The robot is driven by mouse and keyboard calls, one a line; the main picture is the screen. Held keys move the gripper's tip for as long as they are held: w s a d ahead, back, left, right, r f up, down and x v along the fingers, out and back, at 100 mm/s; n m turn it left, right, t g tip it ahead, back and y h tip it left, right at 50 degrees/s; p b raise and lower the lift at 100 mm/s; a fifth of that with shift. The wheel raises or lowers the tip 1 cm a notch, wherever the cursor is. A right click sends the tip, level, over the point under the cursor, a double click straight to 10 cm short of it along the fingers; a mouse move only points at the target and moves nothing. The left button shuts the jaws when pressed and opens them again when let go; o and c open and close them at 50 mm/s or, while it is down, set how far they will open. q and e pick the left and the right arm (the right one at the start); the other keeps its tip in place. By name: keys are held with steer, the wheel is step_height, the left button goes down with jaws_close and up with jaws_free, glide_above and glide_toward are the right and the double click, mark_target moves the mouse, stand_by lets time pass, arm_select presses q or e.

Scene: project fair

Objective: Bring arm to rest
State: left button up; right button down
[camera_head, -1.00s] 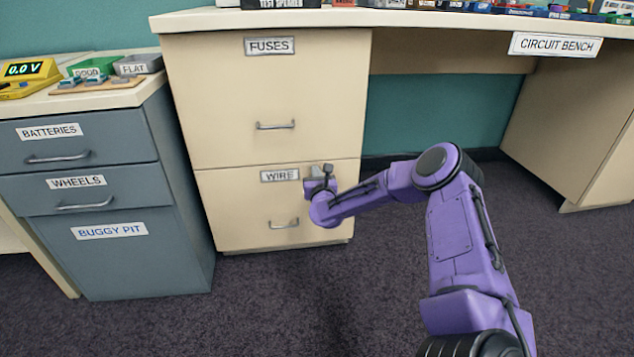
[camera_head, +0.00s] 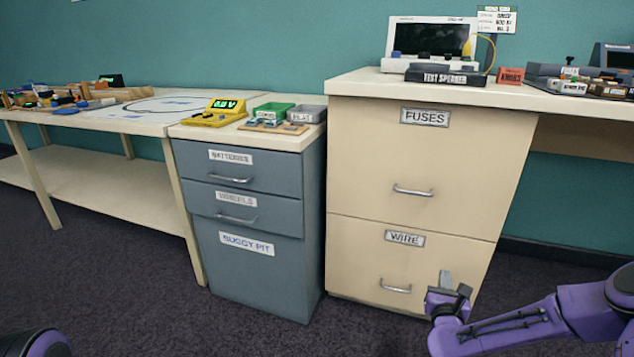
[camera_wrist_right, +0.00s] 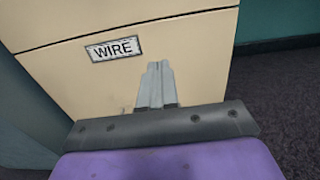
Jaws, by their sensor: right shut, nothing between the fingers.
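My right arm (camera_head: 520,322) is purple and comes in from the lower right in the head view. Its gripper (camera_head: 446,280) is shut and empty, in front of the lower right part of the cream WIRE drawer (camera_head: 350,262). In the right wrist view the grey fingers (camera_wrist_right: 157,84) are together, just right of the WIRE label (camera_wrist_right: 114,49). Whether they touch the drawer front is unclear. Both cream drawers look shut. A purple part of mine (camera_head: 35,344) shows at the lower left edge, but my left gripper is not in view.
A long table (camera_head: 120,122) with parts is further left. A test speaker (camera_head: 445,78) and screen sit on the bench top. Open carpet (camera_head: 150,290) lies in front.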

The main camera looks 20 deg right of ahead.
steer(key=s+a+f+n+g+y, duration=0.3)
steer(key=s+a+f+n, duration=0.4)
steer(key=n, duration=0.5)
steer(key=s+a+f+n+g+y, duration=0.35)
steer(key=a+f+n, duration=0.4)
steer(key=n, duration=0.55)
steer(key=s+a+f+n+g, duration=0.1)
steer(key=s+f+n+g, duration=0.3)
steer(key=s, duration=0.7)
steer(key=s+a+f+n+g, duration=0.1)
steer(key=s+a+f+n, duration=0.15)
steer(key=s+n, duration=0.55)
steer(key=s+d+r+m+p, duration=0.1)
steer(key=s+r+p, duration=0.2)
steer(key=r+p, duration=3.1)
steer(key=p, duration=0.2)
steer(key=shift+r+p, duration=0.3)
steer(key=shift+r, duration=0.1)
